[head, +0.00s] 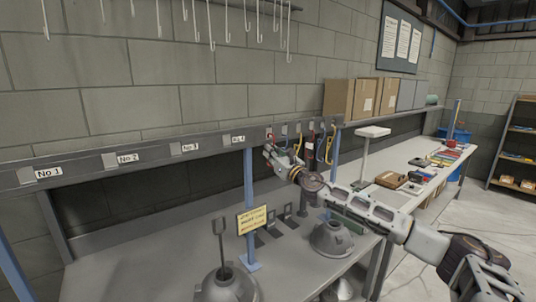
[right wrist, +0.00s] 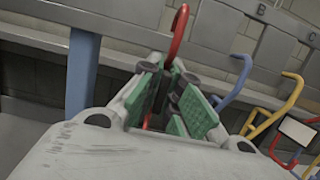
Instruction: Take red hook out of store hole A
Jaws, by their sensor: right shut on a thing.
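The red hook (right wrist: 179,35) stands between the green-padded fingers of my right gripper (right wrist: 176,108) in the right wrist view. Its curved upper end rises above the fingers, in front of the grey rail plates. My left gripper is not in view.
A blue hook (right wrist: 236,80) and a yellow hook (right wrist: 282,108) hang close to the right, near plates B and C. The blue post (head: 249,195) is close on the left. Numbered plates line the rail (head: 100,165). Grey hoods (head: 332,240) stand on the bench below.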

